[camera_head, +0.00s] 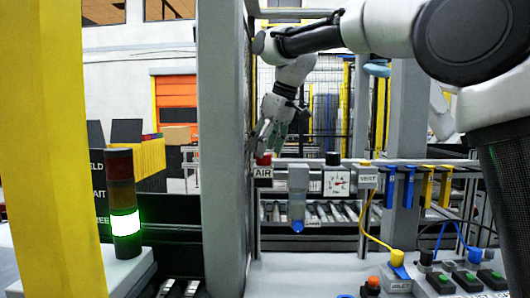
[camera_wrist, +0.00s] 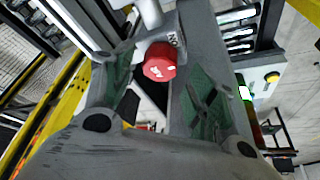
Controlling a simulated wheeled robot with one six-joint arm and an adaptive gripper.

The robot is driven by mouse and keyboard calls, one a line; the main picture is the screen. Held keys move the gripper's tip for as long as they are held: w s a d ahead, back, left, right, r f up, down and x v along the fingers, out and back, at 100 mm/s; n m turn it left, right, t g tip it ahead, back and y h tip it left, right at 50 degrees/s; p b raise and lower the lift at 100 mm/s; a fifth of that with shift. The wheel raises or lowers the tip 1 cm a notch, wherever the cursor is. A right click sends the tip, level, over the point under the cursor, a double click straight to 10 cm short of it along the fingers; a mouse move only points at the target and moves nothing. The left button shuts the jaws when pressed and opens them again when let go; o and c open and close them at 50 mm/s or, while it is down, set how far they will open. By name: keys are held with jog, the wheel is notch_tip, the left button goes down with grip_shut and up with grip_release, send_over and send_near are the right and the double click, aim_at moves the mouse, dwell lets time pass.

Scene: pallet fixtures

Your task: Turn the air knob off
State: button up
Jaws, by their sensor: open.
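The air knob (camera_head: 264,159) is a small red knob above a white label reading AIR. It sits at the left end of a grey unit with a pressure gauge (camera_head: 337,183). In the wrist view the red knob (camera_wrist: 160,62) shows large, between and beyond the two green-padded fingers. My gripper (camera_head: 266,140) points down just above the knob in the head view. Its fingers are open, one on each side of the knob's line. I cannot tell whether either finger touches the knob.
A grey post (camera_head: 222,150) stands close left of my gripper. A black knob (camera_head: 332,159) and a VENT label (camera_head: 367,179) are to the right on the same unit. A stack light (camera_head: 123,205) is lit green at the left. Control boxes with buttons (camera_head: 468,279) are at lower right.

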jog(key=shift+x, duration=1.05)
jog(key=c, duration=1)
jog(key=shift+c, duration=0.2)
jog(key=shift+m, duration=0.4)
jog(key=m+h, duration=0.1)
jog(key=m, duration=0.1)
jog(key=m+t, duration=0.1)
jog(key=m, duration=0.1)
jog(key=shift+a+m+h, duration=0.1)
jog(key=shift+m+h, duration=0.3)
jog(key=m, duration=0.2)
jog(key=m+h, duration=0.1)
jog(key=m, duration=0.1)
jog(key=shift+a+m+t+h, duration=0.1)
jog(key=shift+m+t+h, duration=0.2)
jog(key=shift+t, duration=0.1)
jog(key=o, duration=1)
jog(key=shift+o, duration=0.2)
